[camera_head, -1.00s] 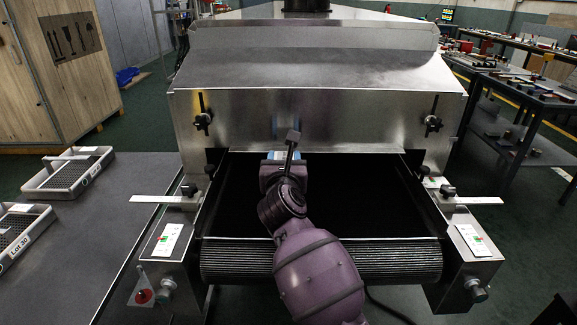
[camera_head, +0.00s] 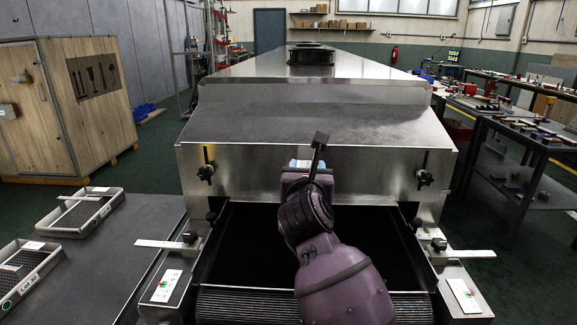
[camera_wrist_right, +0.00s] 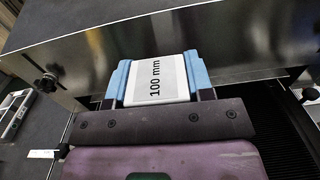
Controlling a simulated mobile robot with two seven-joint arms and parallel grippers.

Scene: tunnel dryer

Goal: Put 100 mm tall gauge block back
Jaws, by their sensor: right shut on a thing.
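The gauge block is a white block marked "100 mm" (camera_wrist_right: 156,79), seen in the right wrist view. My right gripper (camera_wrist_right: 160,84) is shut on it, with a light blue finger on each side. In the head view my right gripper (camera_head: 304,164) is in front of the steel hood face (camera_head: 250,150), above the dark conveyor belt (camera_head: 250,245). The block is mostly hidden there by my own wrist. My left gripper is not in view.
Two grey trays (camera_head: 58,223) lie on the dark side table (camera_head: 150,215) at left. White metal strips (camera_head: 165,245) with black knobs flank the belt. Black clamp knobs (camera_head: 206,172) sit on the hood face. A bench with tools (camera_head: 520,125) stands at right.

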